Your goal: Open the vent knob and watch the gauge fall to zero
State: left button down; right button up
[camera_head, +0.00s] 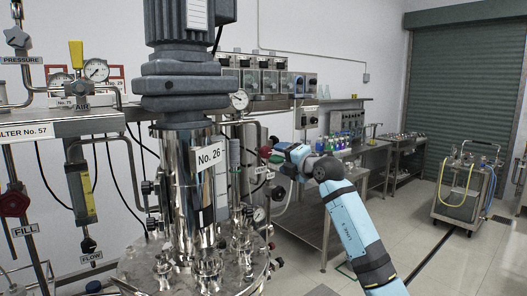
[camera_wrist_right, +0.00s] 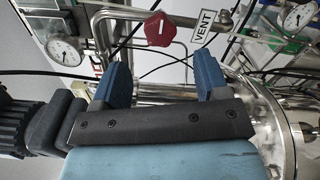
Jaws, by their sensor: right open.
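The red vent knob (camera_wrist_right: 160,29) shows in the right wrist view beside a white VENT label (camera_wrist_right: 204,25). It lies ahead of and roughly between the fingertips of my right gripper (camera_wrist_right: 162,68), which is open and empty. A gap shows between the fingers and the knob. In the head view my right gripper (camera_head: 276,153) reaches to the piping right of the steel vessel, by the small VENT tag (camera_head: 262,170). One dial gauge (camera_wrist_right: 65,50) is at left in the wrist view and another (camera_wrist_right: 298,17) at upper right; their readings are too small to tell. My left gripper is not in view.
The steel vessel marked No. 26 (camera_head: 209,158) stands close to the left of my right arm. Pipes and cables run around the knob. A bench with bottles (camera_head: 335,143) is behind. A cart with hoses (camera_head: 466,185) stands far right; the floor before it is clear.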

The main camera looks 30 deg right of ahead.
aim_at(267, 153)
jog(key=w, duration=0.2)
jog(key=w+p, duration=0.1)
jog(key=w, duration=0.4)
jog(key=shift+w+a, duration=0.35)
jog(key=shift+w+p, duration=0.3)
jog(key=shift+w, duration=0.2)
jog(key=c, duration=0.9)
